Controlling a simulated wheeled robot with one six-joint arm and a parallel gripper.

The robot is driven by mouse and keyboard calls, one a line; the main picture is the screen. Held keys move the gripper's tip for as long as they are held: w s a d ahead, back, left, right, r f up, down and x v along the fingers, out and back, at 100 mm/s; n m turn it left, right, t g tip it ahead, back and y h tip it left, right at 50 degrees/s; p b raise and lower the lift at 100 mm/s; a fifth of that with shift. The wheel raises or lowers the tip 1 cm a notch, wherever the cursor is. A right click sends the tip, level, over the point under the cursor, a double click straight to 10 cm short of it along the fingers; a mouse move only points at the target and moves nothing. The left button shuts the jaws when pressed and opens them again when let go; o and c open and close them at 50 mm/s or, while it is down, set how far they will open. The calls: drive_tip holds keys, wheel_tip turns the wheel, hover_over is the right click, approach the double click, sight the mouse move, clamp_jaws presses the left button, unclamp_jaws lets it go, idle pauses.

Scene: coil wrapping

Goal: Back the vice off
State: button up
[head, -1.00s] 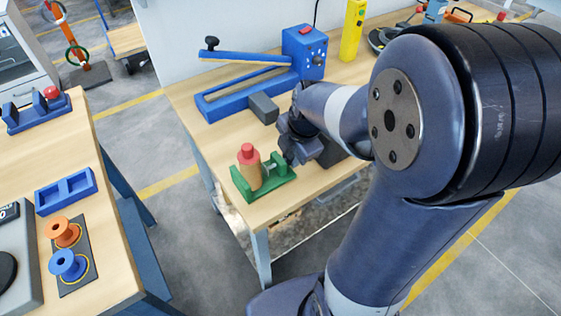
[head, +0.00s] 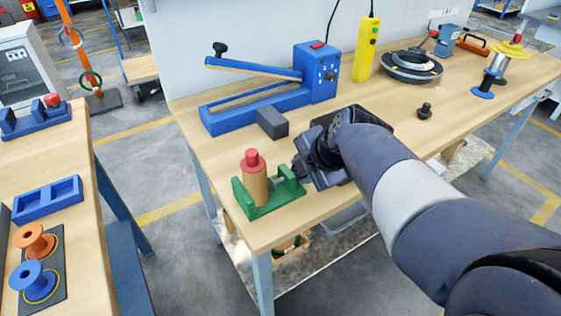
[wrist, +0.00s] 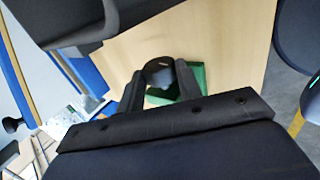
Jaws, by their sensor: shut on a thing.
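The green vice (head: 268,207) stands near the front left corner of the bench. A tan cylinder with a red top (head: 255,183) stands upright in it, between its end plate and its screw side. My gripper (head: 299,172) is at the right, screw side of the vice. In the wrist view the fingers (wrist: 158,84) are on either side of a dark round knob (wrist: 158,64) and shut on it, with the green vice (wrist: 190,78) just beyond. In the head view my wrist hides the knob, and in the wrist view the cylinder is not clearly visible.
A grey block (head: 272,123) and a blue sealer with a raised arm (head: 255,105) stand behind the vice. A yellow pendant (head: 367,50) and a dark round device (head: 411,67) are farther back. A small black knob-shaped item (head: 425,111) stands on the clear right part.

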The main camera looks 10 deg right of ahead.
drive_tip(key=o, duration=0.6)
drive_tip(key=r+p, duration=0.1)
drive_tip(key=p, duration=0.2)
drive_tip(key=shift+w+a+g, duration=0.1)
drive_tip(key=shift+g, duration=0.3)
drive_tip(key=g+h+p, duration=0.1)
drive_tip(key=g+p, duration=0.1)
drive_tip(key=p, duration=0.2)
drive_tip(key=shift+w+p, duration=0.2)
drive_tip(key=shift+p, duration=0.15)
drive_tip(key=shift+f+g, duration=0.3)
drive_tip(key=shift+r+p, duration=0.1)
drive_tip(key=shift+p, duration=0.35)
